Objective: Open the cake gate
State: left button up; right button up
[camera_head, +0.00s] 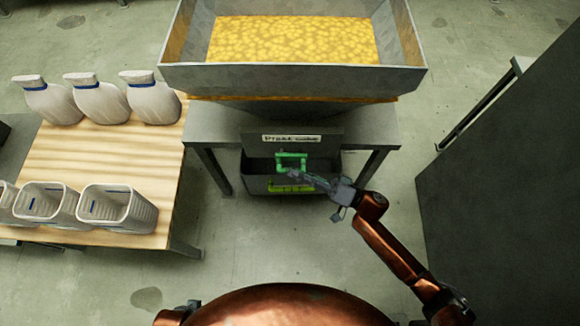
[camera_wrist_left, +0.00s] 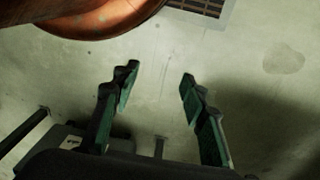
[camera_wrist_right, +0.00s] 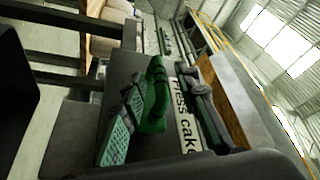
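The cake gate is a grey panel (camera_head: 256,150) under the hopper, with a "Press cake" label (camera_head: 291,138) and a green handle (camera_head: 291,156). My right gripper (camera_head: 299,174) is at the handle's lower right in the head view. In the right wrist view the green handle (camera_wrist_right: 156,95) shows between the parted fingers of the right gripper (camera_wrist_right: 163,80); whether they touch it is unclear. My left gripper (camera_wrist_left: 158,78) is open and empty, with bare floor beyond it.
A grey bin (camera_head: 258,184) with a yellow-green handle stands below the panel. The hopper (camera_head: 300,80) holds yellow material. A wooden table (camera_head: 90,155) at left carries white jugs (camera_head: 100,98) and baskets (camera_head: 118,208). A dark cabinet (camera_head: 510,180) stands at right.

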pick_arm(q)
jog(key=shift+w+d+f+t+b, duration=0.35)
jog(key=shift+w+d+f, duration=0.3)
jog(key=shift+w+f, duration=0.25)
pick_arm(e)
jog(key=shift+x, duration=1.4)
pick_arm(q)
jog(key=shift+s, duration=0.1)
pick_arm(e)
jog(key=shift+c, duration=0.4)
grip_shut()
jog(key=shift+r, duration=0.1)
